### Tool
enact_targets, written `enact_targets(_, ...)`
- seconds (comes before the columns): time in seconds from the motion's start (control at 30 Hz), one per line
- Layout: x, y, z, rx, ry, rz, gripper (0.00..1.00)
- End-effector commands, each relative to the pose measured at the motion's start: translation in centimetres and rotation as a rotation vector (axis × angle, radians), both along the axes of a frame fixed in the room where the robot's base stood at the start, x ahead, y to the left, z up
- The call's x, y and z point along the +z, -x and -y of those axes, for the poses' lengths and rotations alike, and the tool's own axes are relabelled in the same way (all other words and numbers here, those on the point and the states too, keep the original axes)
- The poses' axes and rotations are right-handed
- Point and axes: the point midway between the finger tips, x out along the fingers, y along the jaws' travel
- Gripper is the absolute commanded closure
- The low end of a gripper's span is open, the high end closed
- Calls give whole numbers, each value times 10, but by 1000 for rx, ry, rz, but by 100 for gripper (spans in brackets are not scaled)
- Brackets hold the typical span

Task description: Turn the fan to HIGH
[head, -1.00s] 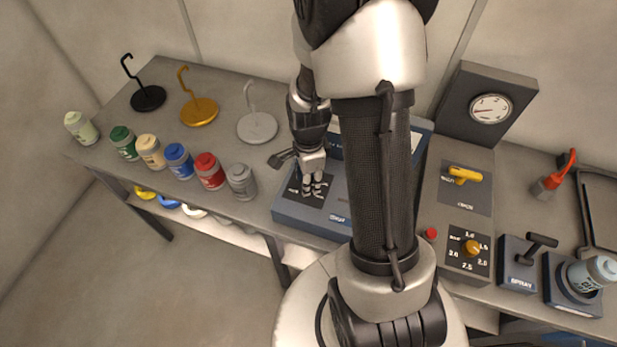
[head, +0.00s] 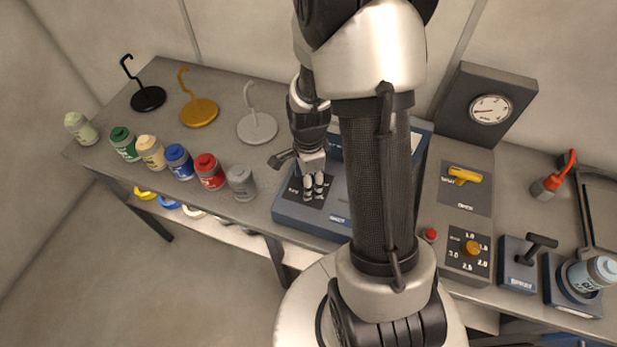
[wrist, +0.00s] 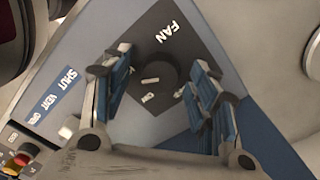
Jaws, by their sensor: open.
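The fan control is a dark square plate lettered FAN (wrist: 166,32) on a blue-grey panel. Its round dark knob (wrist: 155,78) has a pale pointer mark, lying roughly crosswise in the wrist view. Small white labels around the knob are partly hidden and too small to read surely. My gripper (wrist: 161,70) is open, with one finger on each side of the knob; contact cannot be told. In the head view my gripper (head: 314,186) points down over the dark plate (head: 296,192) at the panel's left end, and hides the knob.
A SHUT/VENT/OPEN label strip (wrist: 56,93) lies left of the plate. A grey jar (head: 241,182) and red jar (head: 210,171) stand left of the panel. A yellow handle (head: 464,175), orange dial (head: 473,248) and gauge box (head: 488,107) are to the right.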

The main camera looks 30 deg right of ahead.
Motion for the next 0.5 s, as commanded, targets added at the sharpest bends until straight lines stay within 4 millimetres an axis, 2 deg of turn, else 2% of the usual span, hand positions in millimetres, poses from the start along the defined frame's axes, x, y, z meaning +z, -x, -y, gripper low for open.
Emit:
enact_targets(0.17, 11, -1, 0, 0, 1, 4, 46)
enact_targets(0.5, 80, -1, 1, 0, 2, 7, 46)
